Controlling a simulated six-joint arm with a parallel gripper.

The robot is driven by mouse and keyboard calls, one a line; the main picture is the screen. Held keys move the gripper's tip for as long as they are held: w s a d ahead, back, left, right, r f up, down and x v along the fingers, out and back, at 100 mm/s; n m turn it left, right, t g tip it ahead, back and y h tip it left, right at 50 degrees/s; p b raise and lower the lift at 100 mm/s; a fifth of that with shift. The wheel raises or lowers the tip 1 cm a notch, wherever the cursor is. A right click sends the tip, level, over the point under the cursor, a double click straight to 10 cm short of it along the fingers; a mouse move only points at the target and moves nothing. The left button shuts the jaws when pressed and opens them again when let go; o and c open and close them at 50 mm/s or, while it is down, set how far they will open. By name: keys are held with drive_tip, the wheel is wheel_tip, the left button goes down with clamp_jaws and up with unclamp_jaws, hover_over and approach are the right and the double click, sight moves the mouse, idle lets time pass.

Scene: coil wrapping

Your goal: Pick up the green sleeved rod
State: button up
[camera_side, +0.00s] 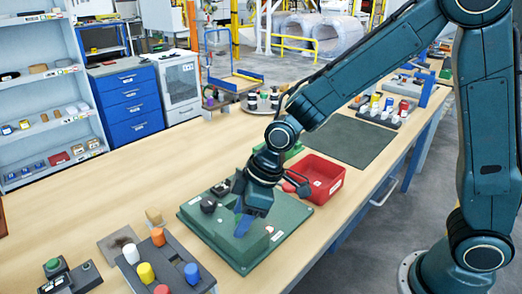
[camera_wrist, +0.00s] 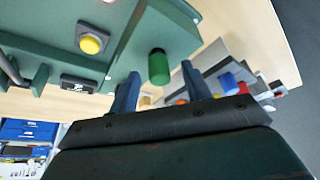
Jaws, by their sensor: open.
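The green sleeved rod (camera_wrist: 158,67) shows in the wrist view as a short green cylinder with a dark end, beside the dark green fixture (camera_wrist: 165,32). My gripper (camera_wrist: 161,88) is open, with one blue finger to each side of the rod's line. The rod appears between or just beyond the fingertips; I see no finger touching it. In the side view my gripper (camera_side: 241,222) is low over the green fixture (camera_side: 215,238), pointing down. There the rod is hard to tell from the fixture and fingers.
A yellow button (camera_wrist: 91,44) sits on the fixture. A rack of coloured pegs (camera_side: 160,262) stands at the front left, with a control box (camera_side: 68,279) beside it. A red bin (camera_side: 322,180) stands behind the fixture. The table's left part is mostly clear.

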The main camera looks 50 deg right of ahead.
drive_tip(key=shift+w+a+f, duration=0.1)
drive_tip(key=shift+f, duration=0.2)
drive_tip(key=shift+c, duration=0.5)
clamp_jaws()
